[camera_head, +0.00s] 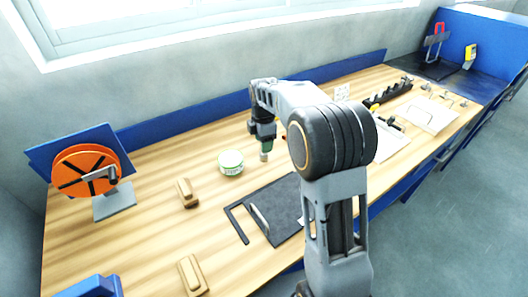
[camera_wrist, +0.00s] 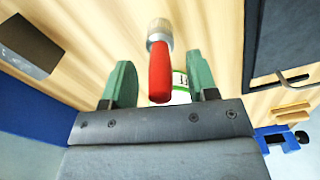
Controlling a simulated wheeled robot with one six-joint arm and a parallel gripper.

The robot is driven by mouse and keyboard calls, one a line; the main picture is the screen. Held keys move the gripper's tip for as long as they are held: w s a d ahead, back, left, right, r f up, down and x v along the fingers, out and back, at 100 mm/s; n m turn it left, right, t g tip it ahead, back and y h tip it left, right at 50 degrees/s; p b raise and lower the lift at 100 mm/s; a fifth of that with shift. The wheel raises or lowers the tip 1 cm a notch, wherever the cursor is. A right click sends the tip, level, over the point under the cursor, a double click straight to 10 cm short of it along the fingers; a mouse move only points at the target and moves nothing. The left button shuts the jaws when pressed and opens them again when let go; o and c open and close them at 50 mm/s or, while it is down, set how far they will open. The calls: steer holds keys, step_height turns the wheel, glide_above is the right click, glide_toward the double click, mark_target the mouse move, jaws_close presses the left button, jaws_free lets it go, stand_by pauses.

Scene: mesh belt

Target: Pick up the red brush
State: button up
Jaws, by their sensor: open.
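The red brush (camera_wrist: 160,72) shows in the wrist view, with its red handle toward me and its pale bristle end pointing away. My gripper (camera_wrist: 160,66) is open, with one green finger to the left of the handle and one to the right. Gaps show between the handle and both fingers. I cannot tell how far the handle is below the fingertips. In the head view my gripper (camera_head: 265,152) points down over the middle of the wooden bench. The brush is mostly hidden there behind my arm.
A green-and-white tin (camera_head: 231,162) stands left of my gripper on the bench (camera_head: 150,230). A black mat (camera_head: 285,200) with metal tools lies in front. Wooden blocks (camera_head: 187,193) lie to the left, near an orange reel (camera_head: 85,172). A black rack (camera_head: 388,93) stands at the right.

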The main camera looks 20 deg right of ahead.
steer(key=shift+f, duration=0.25)
steer(key=shift+c, duration=0.2)
jaws_close()
steer(key=shift+r, duration=0.15)
step_height(320, 180, up, 18)
steer(key=p, duration=0.1)
steer(key=shift+p, duration=0.4)
